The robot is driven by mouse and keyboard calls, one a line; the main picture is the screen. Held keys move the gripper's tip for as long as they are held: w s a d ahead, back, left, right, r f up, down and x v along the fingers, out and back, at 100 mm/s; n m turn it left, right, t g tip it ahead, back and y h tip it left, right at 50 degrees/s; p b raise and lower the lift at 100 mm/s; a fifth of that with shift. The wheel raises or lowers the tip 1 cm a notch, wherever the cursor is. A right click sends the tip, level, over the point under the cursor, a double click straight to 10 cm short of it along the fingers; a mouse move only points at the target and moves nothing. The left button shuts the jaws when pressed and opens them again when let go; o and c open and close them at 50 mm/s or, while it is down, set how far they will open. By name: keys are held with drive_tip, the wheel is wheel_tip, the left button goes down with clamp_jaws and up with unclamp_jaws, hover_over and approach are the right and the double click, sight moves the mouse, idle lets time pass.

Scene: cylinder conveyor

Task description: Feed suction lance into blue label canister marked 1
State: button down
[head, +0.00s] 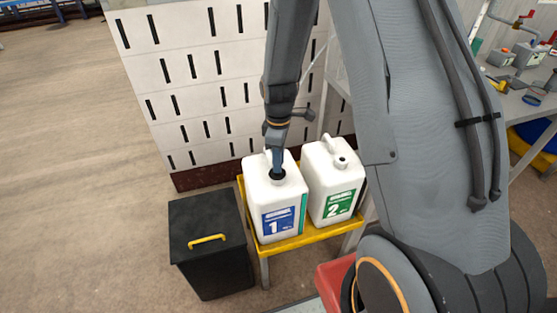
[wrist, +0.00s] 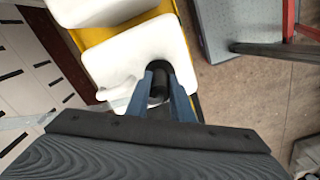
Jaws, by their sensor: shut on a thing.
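The white canister marked 1 (head: 266,193) with a blue label (head: 281,222) stands upright on a yellow-topped stand (head: 285,248). My gripper (head: 277,170) points down right over its dark top opening. In the wrist view the blue fingers (wrist: 165,92) are shut on a dark round piece, the top of the suction lance (wrist: 158,88), at the black mouth of the white canister (wrist: 113,70). The lance's shaft is hidden below the fingers; I cannot see how deep it sits.
A white canister marked 2 (head: 331,180) with a green label stands close to the right on the same stand. A black box (head: 211,258) with a yellow handle is at the left. A white slotted panel (head: 190,85) rises behind. A cluttered workbench (head: 520,103) is at the far right.

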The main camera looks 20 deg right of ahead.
idle(0.3)
drive_tip(key=c, duration=1.5)
unclamp_jaws()
drive_tip(key=shift+r+b, duration=0.7)
drive_tip(key=shift+r, duration=3.15)
drive_tip(key=s+r+m, duration=0.2)
drive_tip(key=s+m, duration=0.2)
drive_tip(key=s, duration=0.1)
drive_tip(key=s+r+m, duration=0.2)
drive_tip(key=s+m, duration=0.2)
drive_tip(key=s, duration=0.2)
drive_tip(key=s+r+m, duration=0.2)
drive_tip(key=s+m, duration=0.2)
drive_tip(key=s, duration=0.2)
drive_tip(key=shift+a+t, duration=0.15)
drive_tip(key=shift+t, duration=0.25)
